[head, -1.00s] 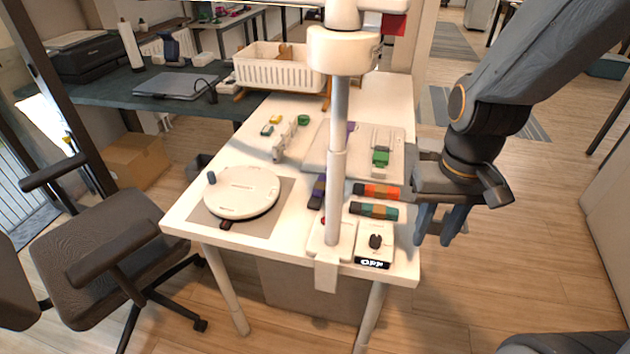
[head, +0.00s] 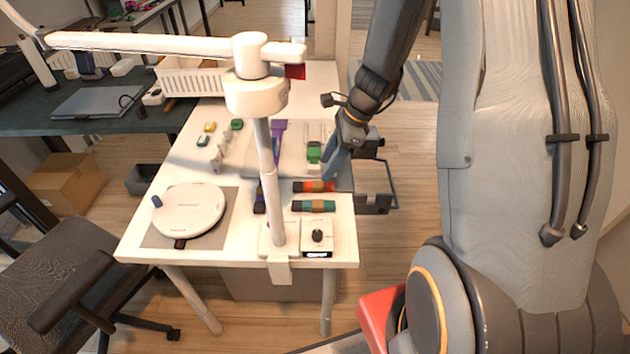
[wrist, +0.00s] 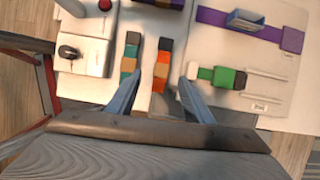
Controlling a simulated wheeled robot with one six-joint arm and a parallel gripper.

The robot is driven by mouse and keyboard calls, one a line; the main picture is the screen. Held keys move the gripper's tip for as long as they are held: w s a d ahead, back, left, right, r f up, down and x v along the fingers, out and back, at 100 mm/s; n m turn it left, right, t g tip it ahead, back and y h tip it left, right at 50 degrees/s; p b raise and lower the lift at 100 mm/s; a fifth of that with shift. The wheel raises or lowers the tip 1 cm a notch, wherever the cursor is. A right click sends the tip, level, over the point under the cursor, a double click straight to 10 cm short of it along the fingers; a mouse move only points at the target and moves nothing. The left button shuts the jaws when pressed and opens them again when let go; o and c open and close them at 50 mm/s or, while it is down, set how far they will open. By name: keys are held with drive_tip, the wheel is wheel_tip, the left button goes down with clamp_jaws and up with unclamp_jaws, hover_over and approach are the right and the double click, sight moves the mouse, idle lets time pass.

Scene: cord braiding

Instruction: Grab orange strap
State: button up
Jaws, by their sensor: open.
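The orange strap (head: 314,186) is a short banded piece in orange, brown and black. It lies flat near the right edge of the white table. In the wrist view the orange strap (wrist: 161,65) lies ahead between my two fingers, with its near end close to them. The teal strap (head: 314,206) lies beside it; the teal strap (wrist: 130,60) shows in front of the left finger in the wrist view. My gripper (wrist: 158,98) is open and empty. In the head view my gripper (head: 336,165) is at the table's right edge, beside the orange strap.
A white post with a long horizontal arm (head: 268,175) stands left of the straps. A knob box (head: 316,237) is in front. A green block (head: 314,151) sits on a board behind. A round white turntable (head: 188,209) is at left.

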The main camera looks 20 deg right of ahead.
sight(314, 184)
drive_tip(key=shift+w+a+f+m, duration=0.1)
drive_tip(key=shift+w+f+m, duration=0.15)
drive_tip(key=shift+f, duration=0.35)
drive_tip(key=shift+a+p+x, duration=0.15)
drive_tip(key=shift+p+x, duration=0.35)
drive_tip(key=shift+x, duration=1.15)
drive_tip(key=shift+a+p+x, duration=0.1)
drive_tip(key=shift+p+x, duration=0.35)
drive_tip(key=shift+x, duration=1.25)
drive_tip(key=shift+r, duration=0.1)
drive_tip(key=c, duration=1.1)
drive_tip(key=shift+r, duration=0.1)
drive_tip(key=shift+c, duration=0.2)
